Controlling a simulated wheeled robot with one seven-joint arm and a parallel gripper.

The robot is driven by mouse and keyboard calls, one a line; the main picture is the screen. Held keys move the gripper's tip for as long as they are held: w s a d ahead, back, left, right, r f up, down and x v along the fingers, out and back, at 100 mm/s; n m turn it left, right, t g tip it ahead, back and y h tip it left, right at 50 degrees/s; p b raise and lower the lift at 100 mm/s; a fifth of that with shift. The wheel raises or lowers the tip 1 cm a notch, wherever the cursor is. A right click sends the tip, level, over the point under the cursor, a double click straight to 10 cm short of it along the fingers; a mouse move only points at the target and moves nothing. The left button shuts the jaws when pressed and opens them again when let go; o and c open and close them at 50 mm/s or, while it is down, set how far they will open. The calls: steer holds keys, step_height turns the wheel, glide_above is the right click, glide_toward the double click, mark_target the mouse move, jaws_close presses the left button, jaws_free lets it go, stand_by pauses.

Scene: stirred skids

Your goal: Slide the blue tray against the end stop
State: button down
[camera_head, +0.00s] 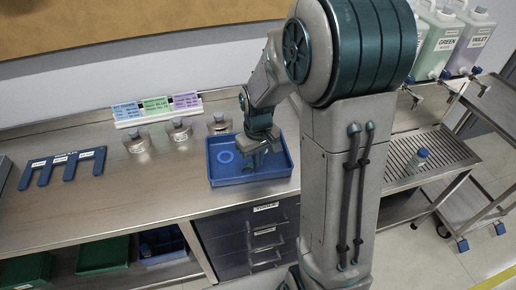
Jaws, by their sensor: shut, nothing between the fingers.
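The blue tray (232,180) sits flat on the steel bench, near the front edge. It has low walls and a lighter blue ring mark or ring in its left rear part. My gripper (254,166) is shut and points down over the inside of the tray, right of the ring. My arm reaches in from the right and hides part of the tray's back side. I cannot tell whether the fingertips touch the tray. No end stop can be clearly made out.
A blue slotted holder (62,169) lies at the left.

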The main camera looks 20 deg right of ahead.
mark_target(261, 179)
steer(key=shift+f, duration=1.9)
steer(key=shift+s, duration=0.1)
steer(key=shift+s+d, duration=0.25)
steer(key=shift+s, duration=0.5)
steer(key=shift+r, duration=0.1)
step_height(261, 179, up, 10)
steer(key=p, duration=0.7)
